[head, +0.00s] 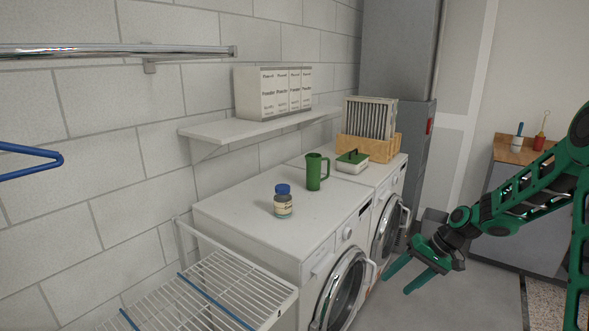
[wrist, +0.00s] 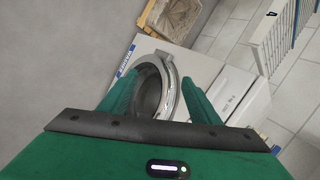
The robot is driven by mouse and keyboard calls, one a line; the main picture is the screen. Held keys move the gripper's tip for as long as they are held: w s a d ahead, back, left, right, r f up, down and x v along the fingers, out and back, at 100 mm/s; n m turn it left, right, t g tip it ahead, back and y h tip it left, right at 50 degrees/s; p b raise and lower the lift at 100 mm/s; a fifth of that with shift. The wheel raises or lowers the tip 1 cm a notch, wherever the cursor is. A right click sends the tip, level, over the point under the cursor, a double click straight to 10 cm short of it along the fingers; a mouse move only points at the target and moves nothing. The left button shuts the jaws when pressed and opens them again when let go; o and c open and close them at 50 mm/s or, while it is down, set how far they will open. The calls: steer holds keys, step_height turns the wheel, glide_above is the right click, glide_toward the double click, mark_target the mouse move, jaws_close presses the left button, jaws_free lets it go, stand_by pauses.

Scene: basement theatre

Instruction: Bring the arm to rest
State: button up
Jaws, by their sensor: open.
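My gripper (head: 396,281) is at the end of my green arm, on the right in the head view. It hangs in the air in front of the washing machines, pointing down and left. Its two green fingers are apart with nothing between them. In the wrist view the fingers (wrist: 158,95) are spread, and the round door of a white machine shows beyond them. I cannot tell how far the fingers are from the door.
A white washer (head: 240,225) bears a blue-lidded jar (head: 283,205) and a green jug (head: 313,172). A second machine (head: 394,180) holds a green-lidded container (head: 352,162) and a wooden crate (head: 388,148). A wire drying rack (head: 215,290) stands at front left. Grey floor (head: 470,290) lies below my gripper.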

steer(key=s+d+r+m+h, duration=0.1)
steer(key=s+d+r+h, duration=0.15)
steer(key=s+r, duration=0.45)
steer(key=s+d+r+m+g+h, duration=0.15)
steer(key=s+d+r, duration=0.25)
steer(key=s, duration=0.7)
steer(key=s+d+r+h, duration=0.25)
steer(key=s+r, duration=0.25)
steer(key=s, duration=0.5)
steer(key=s+r+m, duration=0.1)
steer(key=s+m, duration=0.1)
steer(key=s, duration=0.8)
steer(key=shift+d, duration=0.15)
steer(key=shift+w+f, duration=0.2)
steer(key=shift+w, duration=0.35)
